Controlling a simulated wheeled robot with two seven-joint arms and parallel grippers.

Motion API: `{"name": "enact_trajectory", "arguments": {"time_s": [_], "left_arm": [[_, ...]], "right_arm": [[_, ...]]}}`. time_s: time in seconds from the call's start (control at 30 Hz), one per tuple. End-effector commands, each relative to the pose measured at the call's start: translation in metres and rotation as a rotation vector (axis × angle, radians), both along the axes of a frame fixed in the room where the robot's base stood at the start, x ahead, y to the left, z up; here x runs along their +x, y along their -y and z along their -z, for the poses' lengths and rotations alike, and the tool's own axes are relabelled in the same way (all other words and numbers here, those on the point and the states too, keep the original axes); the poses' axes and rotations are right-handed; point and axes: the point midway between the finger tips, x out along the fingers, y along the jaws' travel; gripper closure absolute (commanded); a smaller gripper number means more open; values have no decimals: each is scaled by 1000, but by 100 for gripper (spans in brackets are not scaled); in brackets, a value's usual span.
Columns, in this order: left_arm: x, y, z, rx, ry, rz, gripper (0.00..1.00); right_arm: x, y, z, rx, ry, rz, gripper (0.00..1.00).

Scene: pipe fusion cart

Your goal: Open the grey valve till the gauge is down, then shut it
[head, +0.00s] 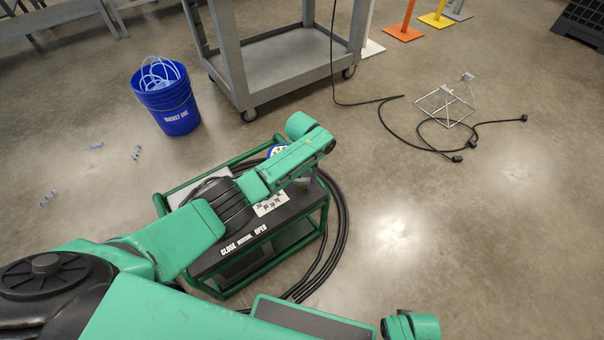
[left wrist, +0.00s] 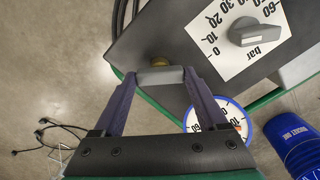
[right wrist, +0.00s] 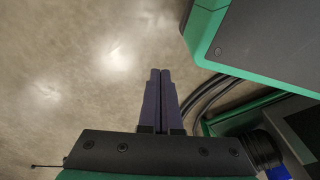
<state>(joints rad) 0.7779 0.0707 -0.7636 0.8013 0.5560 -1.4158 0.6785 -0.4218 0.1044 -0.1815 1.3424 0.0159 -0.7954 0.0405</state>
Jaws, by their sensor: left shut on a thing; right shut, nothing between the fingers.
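A grey valve handle (left wrist: 160,77) sits on a brass stem at the edge of the dark cart top in the left wrist view. My left gripper (left wrist: 158,80) is shut on this handle, a finger at each end. The round blue-rimmed gauge (left wrist: 238,116) is beside the right finger, which partly covers its white face; I cannot read its needle. In the head view my left arm covers the valve and most of the gauge (head: 276,150). My right gripper (right wrist: 160,75) is shut and empty, over bare floor in the right wrist view.
The green-framed cart (head: 213,287) carries CLOSE and OPEN lettering and a grey knob (left wrist: 258,32) on a bar scale. Black hoses (head: 343,215) curve around it. A blue bucket (head: 175,118) and a grey trolley (head: 285,65) stand behind.

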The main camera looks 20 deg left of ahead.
Motion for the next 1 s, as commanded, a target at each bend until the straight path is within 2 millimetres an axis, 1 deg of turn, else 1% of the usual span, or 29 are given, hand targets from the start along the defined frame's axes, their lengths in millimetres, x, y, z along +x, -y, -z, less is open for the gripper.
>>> {"name": "enact_trajectory", "arguments": {"time_s": [0.2, 0.6, 0.8, 1.0], "left_arm": [[-1, 1, 0, -2, -2, 202, 81], [-1, 1, 0, -4, -2, 573, 81], [0, 0, 0, -3, -1, 721, 81], [0, 0, 0, -2, -1, 821, 81]], "right_arm": [[-7, 2, 5, -2, -3, -4, 100], [-14, 3, 10, -3, -1, -8, 100], [-16, 4, 11, -5, -4, -9, 100], [-16, 4, 11, -5, -2, -10, 100]]}}
